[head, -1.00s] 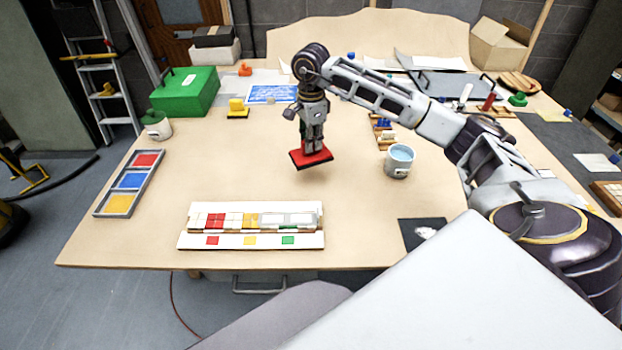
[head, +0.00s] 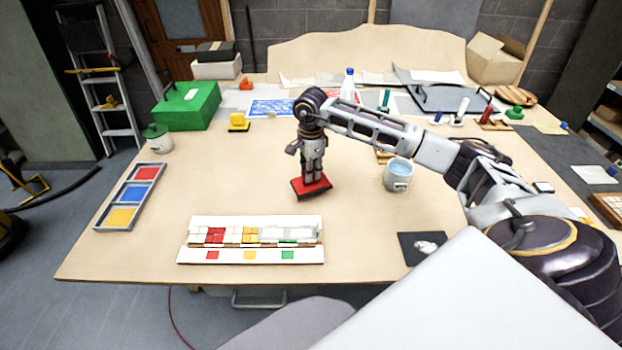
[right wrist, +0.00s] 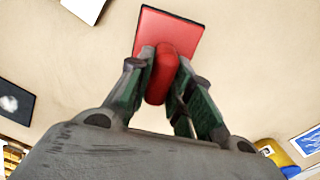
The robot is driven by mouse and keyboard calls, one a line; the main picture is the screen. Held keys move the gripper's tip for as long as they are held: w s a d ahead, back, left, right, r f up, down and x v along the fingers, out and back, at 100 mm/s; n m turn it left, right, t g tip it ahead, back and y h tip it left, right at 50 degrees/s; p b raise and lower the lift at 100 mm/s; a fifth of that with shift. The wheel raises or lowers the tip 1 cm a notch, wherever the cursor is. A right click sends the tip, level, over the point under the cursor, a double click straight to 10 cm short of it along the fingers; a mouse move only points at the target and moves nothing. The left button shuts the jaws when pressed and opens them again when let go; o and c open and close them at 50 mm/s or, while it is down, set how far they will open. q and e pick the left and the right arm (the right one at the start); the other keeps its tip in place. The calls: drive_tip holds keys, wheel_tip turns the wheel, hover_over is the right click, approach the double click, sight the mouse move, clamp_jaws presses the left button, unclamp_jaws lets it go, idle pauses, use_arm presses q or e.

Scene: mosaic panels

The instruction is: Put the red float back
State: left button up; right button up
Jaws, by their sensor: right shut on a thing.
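The red float (head: 311,187) is a flat red pad with a dark underside edge and a rounded red handle (right wrist: 161,75). My right gripper (head: 314,165) is shut on that handle, with the pad below the fingers. In the right wrist view, the fingers (right wrist: 162,95) sit on both sides of the handle. The float is over the middle of the table, behind the mosaic panel; whether it touches the table I cannot tell. My left gripper is not in view.
The mosaic panel (head: 250,256) lies near the front edge. A three-colour tray (head: 114,212) is at left, a cup of blue liquid (head: 398,183) right of the float. A yellow float (head: 238,123) and green box (head: 187,107) stand behind left. Bare table surrounds the float.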

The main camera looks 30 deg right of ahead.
drive_tip(key=shift+f+p, duration=0.3)
drive_tip(key=shift+f, duration=1.55)
drive_tip(key=shift+f, duration=0.2)
drive_tip(key=o, duration=0.9)
drive_tip(key=shift+r, duration=0.15)
wheel_tip(320, 180, up, 12)
drive_tip(key=shift+r+b, duration=0.1)
drive_tip(key=shift+b, duration=0.6)
